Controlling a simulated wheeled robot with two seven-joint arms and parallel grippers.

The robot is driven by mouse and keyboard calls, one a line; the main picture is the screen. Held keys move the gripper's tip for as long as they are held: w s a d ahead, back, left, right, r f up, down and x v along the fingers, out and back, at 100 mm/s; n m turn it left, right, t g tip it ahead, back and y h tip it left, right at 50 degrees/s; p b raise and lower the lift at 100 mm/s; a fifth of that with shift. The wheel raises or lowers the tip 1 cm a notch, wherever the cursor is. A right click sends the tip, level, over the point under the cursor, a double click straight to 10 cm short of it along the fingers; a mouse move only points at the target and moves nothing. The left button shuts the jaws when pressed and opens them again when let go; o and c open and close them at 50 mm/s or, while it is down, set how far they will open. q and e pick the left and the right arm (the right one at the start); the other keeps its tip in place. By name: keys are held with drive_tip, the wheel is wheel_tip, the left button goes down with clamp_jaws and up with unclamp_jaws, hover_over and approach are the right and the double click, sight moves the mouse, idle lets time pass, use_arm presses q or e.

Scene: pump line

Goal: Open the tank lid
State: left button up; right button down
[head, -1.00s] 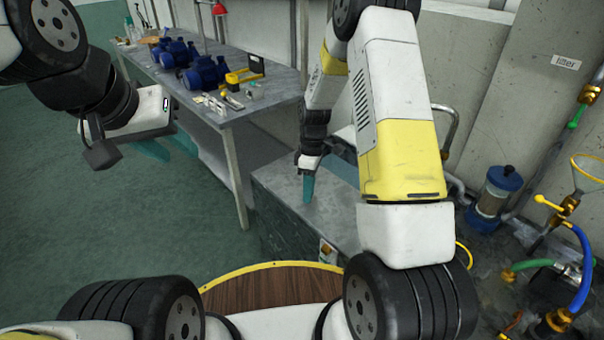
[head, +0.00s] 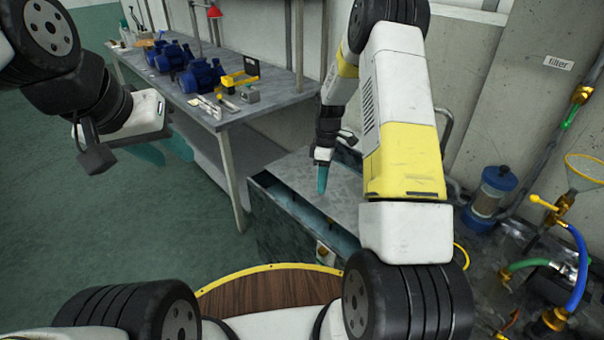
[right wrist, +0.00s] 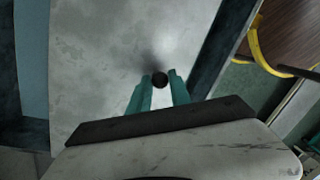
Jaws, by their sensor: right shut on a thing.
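The tank lid (head: 335,180) is a flat grey metal plate on top of the dark tank (head: 275,226). It sits off to the right and back, and a dark open strip into the tank shows along its left and front edge. My right gripper (head: 321,178) points down on the lid. In the right wrist view, its teal fingers (right wrist: 159,88) are shut around the lid's dark round knob (right wrist: 160,79), and the lid (right wrist: 105,60) lies flat below. My left gripper (head: 165,150) hangs over the floor at the left, its teal fingers apart and empty.
A workbench (head: 235,113) with blue pumps (head: 203,76) and a yellow tool (head: 240,77) stands behind the tank. A filter canister (head: 490,195), hoses (head: 578,255) and pipes are at the right. The green floor at the left is clear.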

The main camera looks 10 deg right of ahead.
approach(343, 179)
drive_tip(key=f, duration=0.2)
drive_tip(key=s+f, duration=0.1)
drive_tip(key=f, duration=0.2)
drive_tip(key=shift+a+f, duration=0.1)
drive_tip(key=shift+a, duration=0.1)
drive_tip(key=c, duration=1.2)
unclamp_jaws()
wheel_tip(343, 179, up, 8)
drive_tip(key=w, duration=0.1)
drive_tip(key=shift+d+f, duration=0.2)
drive_tip(key=shift+d, duration=0.1)
drive_tip(key=shift+w, duration=0.15)
